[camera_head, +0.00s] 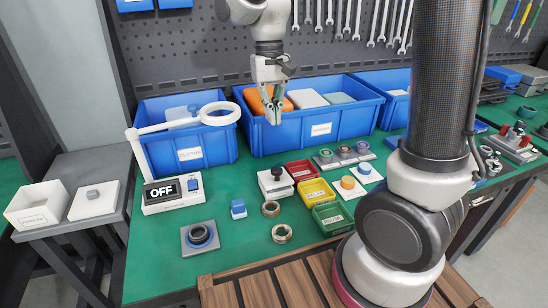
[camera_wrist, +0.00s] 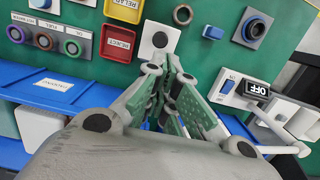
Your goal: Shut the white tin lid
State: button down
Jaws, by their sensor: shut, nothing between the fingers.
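A white open-topped box (camera_head: 36,207) with a label on its front stands on the grey side table at the far left. Beside it, apart, lies a white square lid-like piece (camera_head: 94,202) with a grey knob. A small white block with a dark round top (camera_head: 275,184) stands on the green bench; a white piece with a dark round spot also shows in the wrist view (camera_wrist: 158,36). I cannot tell which is the tin. My gripper (camera_head: 273,118) is shut and empty, pointing down in front of the blue bin. Its fingertips show in the wrist view (camera_wrist: 172,60).
Blue bins (camera_head: 320,124) line the back of the bench. A white ring lamp (camera_head: 218,113) and an OFF display (camera_head: 162,191) stand at left. Red, yellow and green trays (camera_head: 332,217), metal rings (camera_head: 282,233) and buttons occupy the middle. My arm covers the right side.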

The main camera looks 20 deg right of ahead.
aim_at(277, 170)
jog(key=f, duration=0.4)
jog(key=s+f, duration=0.1)
jog(key=f, duration=0.8)
jog(key=shift+s+f, duration=0.25)
jog(key=shift+s, duration=0.05)
jog(key=shift+s+f, duration=0.55)
jog(key=shift+s, duration=0.25)
jog(key=shift+r, duration=0.1)
